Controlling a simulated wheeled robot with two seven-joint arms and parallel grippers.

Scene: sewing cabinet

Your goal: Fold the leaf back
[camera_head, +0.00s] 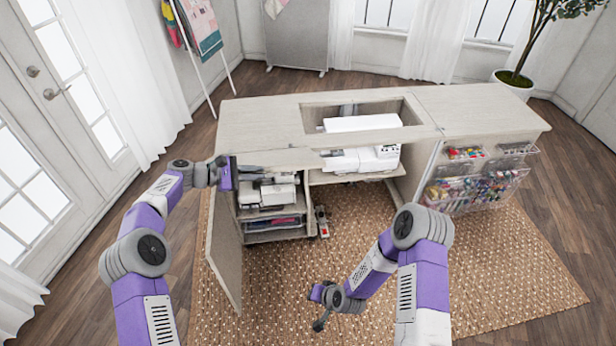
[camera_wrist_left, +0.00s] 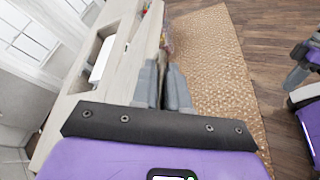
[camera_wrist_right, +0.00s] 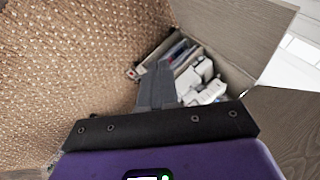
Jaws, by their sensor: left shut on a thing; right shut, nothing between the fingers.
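The pale wooden top of the sewing cabinet (camera_head: 265,115) lies flat around a rectangular opening; which panel is the leaf is hard to tell. My left gripper (camera_head: 250,172) is at the top's front-left edge. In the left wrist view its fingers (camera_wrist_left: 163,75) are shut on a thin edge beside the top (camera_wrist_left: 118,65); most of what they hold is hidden. My right gripper (camera_head: 320,322) is low over the rug, in front of the cabinet and apart from it. Its fingers (camera_wrist_right: 158,85) are shut and empty in the right wrist view.
A cabinet door (camera_head: 225,245) stands open at the front left, beside shelves of supplies. A white sewing machine (camera_head: 362,158) sits under the opening. Racks of small items (camera_head: 470,185) hang at the right. The woven rug (camera_head: 520,260) has free room at the right.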

